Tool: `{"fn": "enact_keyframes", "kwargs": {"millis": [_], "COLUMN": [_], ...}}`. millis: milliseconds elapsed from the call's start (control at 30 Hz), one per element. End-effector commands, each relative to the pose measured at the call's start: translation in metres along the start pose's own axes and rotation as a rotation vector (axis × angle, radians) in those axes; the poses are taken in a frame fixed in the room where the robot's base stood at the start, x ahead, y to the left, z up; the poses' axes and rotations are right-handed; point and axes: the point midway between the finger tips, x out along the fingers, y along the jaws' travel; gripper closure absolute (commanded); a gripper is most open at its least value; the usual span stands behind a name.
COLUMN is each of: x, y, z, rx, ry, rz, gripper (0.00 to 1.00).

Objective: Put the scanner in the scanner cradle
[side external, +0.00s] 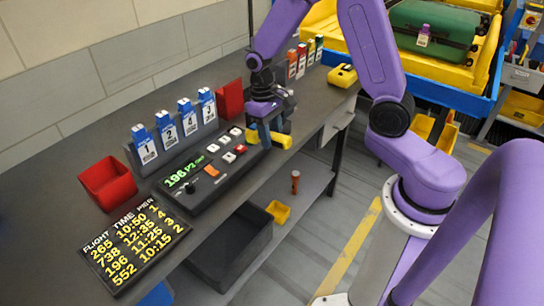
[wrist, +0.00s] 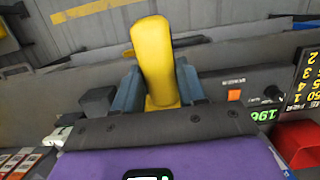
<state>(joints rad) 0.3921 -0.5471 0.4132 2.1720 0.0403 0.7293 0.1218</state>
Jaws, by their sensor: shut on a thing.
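My gripper (side external: 264,132) is shut on a yellow scanner (side external: 282,140), just above the right end of the control console. The wrist view shows the scanner (wrist: 155,50) between the two blue-grey fingers of my gripper (wrist: 158,92), its long rounded body pointing away from the wrist. The fingers cover part of its lower end. I cannot clearly make out the scanner cradle; a yellow device with a dark patch (side external: 342,76) sits farther back on the bench, and I cannot tell whether it is the cradle.
The control console (side external: 190,206) with a green display lies below my gripper. A red bin (side external: 107,183) and a flight board (side external: 134,241) are at left. The bench's front edge is close.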

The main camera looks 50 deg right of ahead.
Motion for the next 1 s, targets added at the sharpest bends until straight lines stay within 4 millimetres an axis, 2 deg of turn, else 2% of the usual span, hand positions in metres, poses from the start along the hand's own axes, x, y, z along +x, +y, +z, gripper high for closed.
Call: {"fn": "enact_keyframes", "kwargs": {"millis": [67,167,400,500,633,767,1000], "x": [-0.003,-0.011,-0.048,-0.06,-0.067,-0.065,-0.053], "y": [-0.001,0.012,0.076,0.098,0.113,0.12,0.132], "z": [0.007,0.01,0.012,0.016,0.018,0.006,-0.036], "rx": [0.001,0.005,0.008,0.007,0.004,0.002,0.002], "ry": [0.006,0.027,0.125,0.155,0.173,0.175,0.175], "rz": [-0.002,-0.008,-0.013,-0.007,-0.001,0.001,0.0], "gripper": [0.99,0.99,0.99,0.99,0.99,0.99,0.99]}}
